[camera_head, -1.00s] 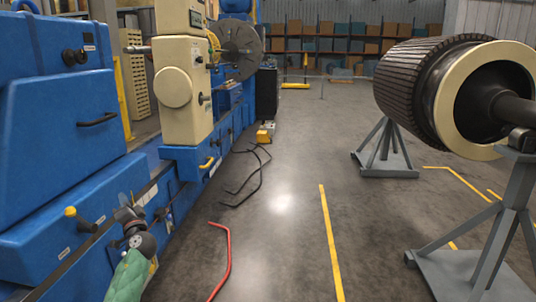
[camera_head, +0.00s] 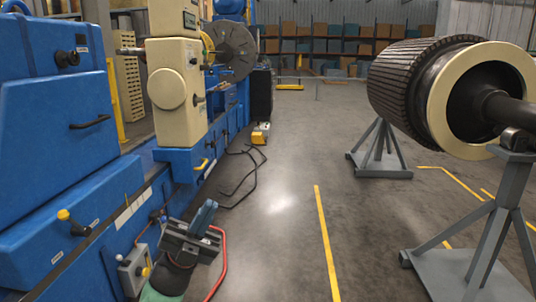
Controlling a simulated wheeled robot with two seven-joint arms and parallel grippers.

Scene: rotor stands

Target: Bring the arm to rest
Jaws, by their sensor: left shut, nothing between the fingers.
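My left gripper (camera_head: 206,216) shows at the lower left of the head view, with a dark grey body and blue-grey fingers. A green sleeved part of my left arm shows below it at the bottom edge. The fingers are shut with nothing between them. They point up and away from me, in front of the blue machine's lower side and over the floor beside it. I cannot tell the exact gap to the machine. My right gripper is not in view.
The blue machine (camera_head: 54,130) with a cream column (camera_head: 175,88) fills the left. A grey control box (camera_head: 133,270) and red cable (camera_head: 222,262) are near my left gripper. A rotor (camera_head: 407,88) rests on grey stands (camera_head: 379,152) at right. The middle floor is clear.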

